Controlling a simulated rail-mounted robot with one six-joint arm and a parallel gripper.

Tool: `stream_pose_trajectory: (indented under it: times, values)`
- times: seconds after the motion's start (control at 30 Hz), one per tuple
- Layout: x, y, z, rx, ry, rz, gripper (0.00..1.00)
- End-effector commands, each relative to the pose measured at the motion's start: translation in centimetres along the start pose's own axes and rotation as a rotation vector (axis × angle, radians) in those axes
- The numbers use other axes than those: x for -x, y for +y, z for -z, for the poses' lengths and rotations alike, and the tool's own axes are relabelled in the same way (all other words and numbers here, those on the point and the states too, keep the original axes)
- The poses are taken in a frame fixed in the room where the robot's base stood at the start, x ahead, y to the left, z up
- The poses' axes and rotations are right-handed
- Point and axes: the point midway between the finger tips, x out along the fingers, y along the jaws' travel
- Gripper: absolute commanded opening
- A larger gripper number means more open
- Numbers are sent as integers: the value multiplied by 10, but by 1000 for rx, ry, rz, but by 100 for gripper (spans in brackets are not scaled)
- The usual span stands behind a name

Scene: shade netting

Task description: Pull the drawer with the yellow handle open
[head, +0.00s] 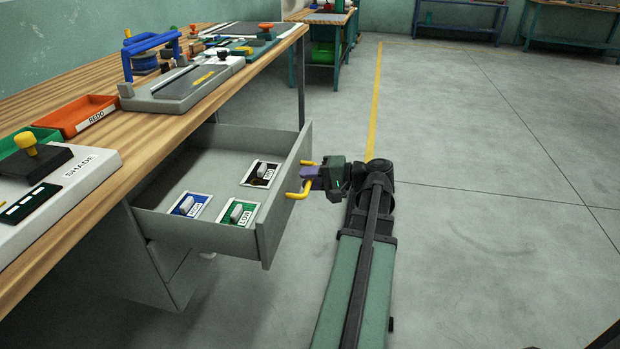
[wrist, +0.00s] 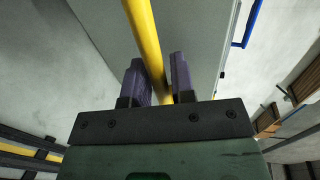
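The grey drawer (head: 222,238) under the wooden bench stands pulled well out, and its inside shows. Its yellow handle (head: 303,194) is on the front panel (head: 285,192) and also shows in the wrist view (wrist: 143,32). My gripper (head: 312,173) is at the handle, in front of the panel. In the wrist view its two purple fingers (wrist: 160,80) stand close on either side of the yellow bar, shut on it. The fingers hide part of the handle in the head view.
Inside the drawer lie a blue card (head: 189,205), a green card (head: 238,212) and a dark card (head: 261,174). The bench top (head: 110,128) carries an orange tray (head: 88,114) and several tools. The floor (head: 480,200) to the right is clear.

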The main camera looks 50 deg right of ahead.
Motion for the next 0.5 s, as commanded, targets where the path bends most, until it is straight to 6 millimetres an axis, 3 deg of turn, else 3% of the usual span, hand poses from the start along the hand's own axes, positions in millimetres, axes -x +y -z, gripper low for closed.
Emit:
stream_pose_trajectory:
  times: [0.1,0.37,0.5]
  values:
    - [0,0,0,0,0,0,40]
    - [1,0,0,0,1,0,40]
    - [18,-2,1,-1,4,0,40]
